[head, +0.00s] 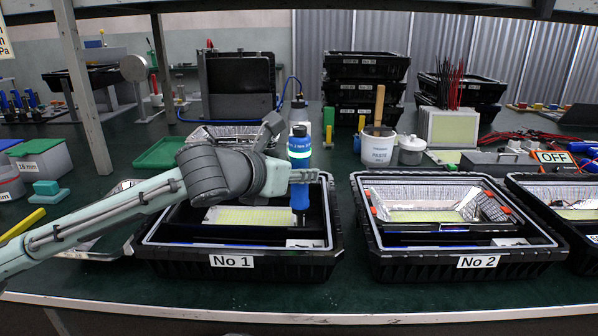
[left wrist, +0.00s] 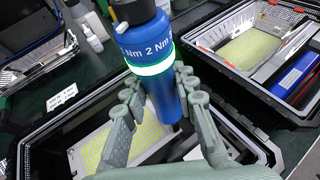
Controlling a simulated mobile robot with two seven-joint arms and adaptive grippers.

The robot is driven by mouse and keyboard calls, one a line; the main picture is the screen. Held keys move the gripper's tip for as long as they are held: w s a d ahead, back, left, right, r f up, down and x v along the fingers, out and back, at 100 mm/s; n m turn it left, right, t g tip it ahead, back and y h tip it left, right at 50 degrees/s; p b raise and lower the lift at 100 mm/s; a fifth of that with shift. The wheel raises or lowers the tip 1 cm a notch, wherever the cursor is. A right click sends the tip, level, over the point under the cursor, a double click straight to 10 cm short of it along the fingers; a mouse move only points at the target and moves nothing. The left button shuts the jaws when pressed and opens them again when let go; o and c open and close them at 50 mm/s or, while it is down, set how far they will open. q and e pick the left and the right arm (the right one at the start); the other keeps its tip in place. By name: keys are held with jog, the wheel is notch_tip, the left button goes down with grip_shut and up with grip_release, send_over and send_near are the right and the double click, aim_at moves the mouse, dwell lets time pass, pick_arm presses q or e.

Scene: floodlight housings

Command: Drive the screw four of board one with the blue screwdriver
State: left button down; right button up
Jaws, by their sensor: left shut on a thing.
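The blue screwdriver (head: 299,165) is upright in my left gripper (head: 301,176), above the right part of the housing marked No 1 (head: 235,268). It has a lit green-white ring, and its lower end reaches down inside the housing. In the left wrist view the screwdriver (left wrist: 150,65) stands between the gripper's fingers (left wrist: 163,100), with "2 Nm" print on it. The yellow LED board (head: 250,215) lies in the No 1 housing, partly covered by my arm; it also shows in the left wrist view (left wrist: 95,150). Screw four and the bit tip cannot be made out. My right gripper is not seen.
The No 2 housing (head: 470,268) stands to the right with a reflector and a board inside. A third housing (head: 580,240) is at the right edge. A paste tub (head: 378,150), a white bottle and stacked black housings (head: 365,68) stand behind. The front table strip is clear.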

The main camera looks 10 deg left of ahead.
pick_arm(q)
jog(key=shift+s+f, duration=0.1)
jog(key=shift+f, duration=0.2)
